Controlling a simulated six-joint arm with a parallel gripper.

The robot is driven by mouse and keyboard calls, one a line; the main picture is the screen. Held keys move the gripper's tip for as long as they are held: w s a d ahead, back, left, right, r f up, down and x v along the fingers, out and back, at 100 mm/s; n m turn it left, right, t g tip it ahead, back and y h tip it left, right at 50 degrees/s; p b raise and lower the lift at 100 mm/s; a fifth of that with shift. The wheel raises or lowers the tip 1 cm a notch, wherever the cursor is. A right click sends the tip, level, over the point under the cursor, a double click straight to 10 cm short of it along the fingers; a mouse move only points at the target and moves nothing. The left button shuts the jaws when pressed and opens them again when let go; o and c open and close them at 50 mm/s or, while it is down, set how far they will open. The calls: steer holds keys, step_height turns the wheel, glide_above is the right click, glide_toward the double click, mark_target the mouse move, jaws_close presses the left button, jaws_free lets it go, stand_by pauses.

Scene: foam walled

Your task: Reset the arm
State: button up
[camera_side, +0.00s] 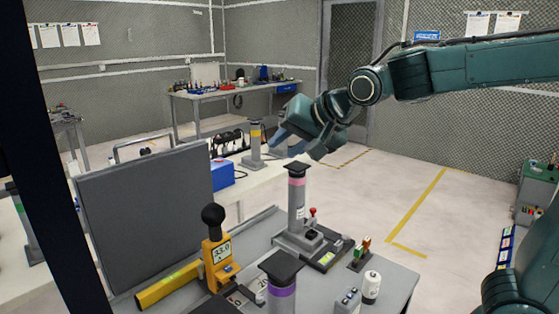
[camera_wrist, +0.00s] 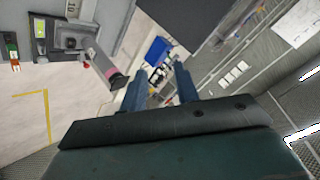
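My gripper (camera_side: 286,143) hangs in the air at the end of my green arm, above and behind the post with a pink band (camera_side: 297,203) in the side view. Its two blue-grey fingers point down and to the left there. In the wrist view, the fingers of my gripper (camera_wrist: 160,72) stand apart with nothing between them. The pink-banded post also shows in the wrist view (camera_wrist: 105,70), left of the fingers and apart from them.
A grey workbench (camera_side: 395,285) holds a yellow gauge with a black knob (camera_side: 218,255), a purple-banded post (camera_side: 281,297) and a white spool (camera_side: 371,287). A dark upright panel (camera_side: 145,215) stands at the left. A blue box (camera_side: 222,174) lies behind. Open floor lies right.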

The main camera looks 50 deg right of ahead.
steer(key=s+d+f+n+g, duration=0.1)
steer(key=s+f+n, duration=0.1)
steer(key=s, duration=0.5)
steer(key=s+d+f+n+g, duration=0.1)
steer(key=s+f+n+g, duration=0.1)
steer(key=s, duration=0.6)
steer(key=s+d+f+n+g, duration=0.1)
steer(key=s+f+n, duration=0.3)
steer(key=s, duration=0.4)
steer(key=shift+s+d+n+g+y, duration=0.25)
steer(key=shift+d+n+g+y, duration=0.1)
steer(key=shift+n, duration=0.25)
steer(key=shift+f, duration=0.1)
